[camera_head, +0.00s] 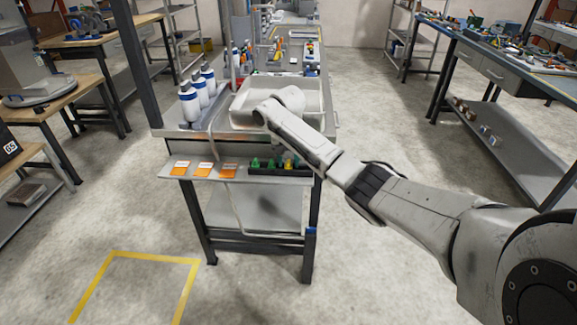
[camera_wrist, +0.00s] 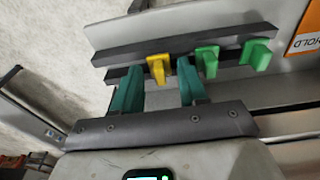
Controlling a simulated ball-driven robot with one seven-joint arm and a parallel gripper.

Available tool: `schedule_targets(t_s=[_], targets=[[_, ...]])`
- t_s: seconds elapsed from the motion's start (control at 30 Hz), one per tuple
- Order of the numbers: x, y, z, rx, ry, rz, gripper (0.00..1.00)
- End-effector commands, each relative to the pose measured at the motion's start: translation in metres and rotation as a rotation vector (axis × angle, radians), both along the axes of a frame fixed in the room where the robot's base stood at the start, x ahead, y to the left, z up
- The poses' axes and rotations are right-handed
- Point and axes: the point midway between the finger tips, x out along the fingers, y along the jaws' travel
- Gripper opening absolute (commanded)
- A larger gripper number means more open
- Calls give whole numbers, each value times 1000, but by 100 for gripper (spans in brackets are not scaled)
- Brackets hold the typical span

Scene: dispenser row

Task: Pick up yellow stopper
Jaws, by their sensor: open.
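The yellow stopper (camera_wrist: 158,68) stands in the dark rack (camera_wrist: 238,72) and shows between the two teal fingers of my gripper (camera_wrist: 159,67) in the wrist view. My gripper is open, with one finger to each side of the stopper. I cannot tell whether the fingers reach far enough to be level with it. In the head view the yellow stopper (camera_head: 288,162) is a small spot in the rack on the shelf's right part. My gripper is not clearly visible there, hidden by the arm.
Green stoppers (camera_wrist: 207,60) stand just right of the yellow one in the wrist view, the nearest close to my right finger. Orange cards (camera_head: 204,170) lie left of the rack. Behind it are a white tray (camera_head: 241,101) and white-and-blue bottles (camera_head: 189,101).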

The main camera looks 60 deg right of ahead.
Motion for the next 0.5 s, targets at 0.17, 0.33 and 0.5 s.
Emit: schedule_targets(t_s=[0.17, 0.33, 0.5], targets=[[0, 0, 0, 0, 0, 0, 40], [0, 0, 1, 0, 0, 0, 23], [0, 0, 1, 0, 0, 0, 7]])
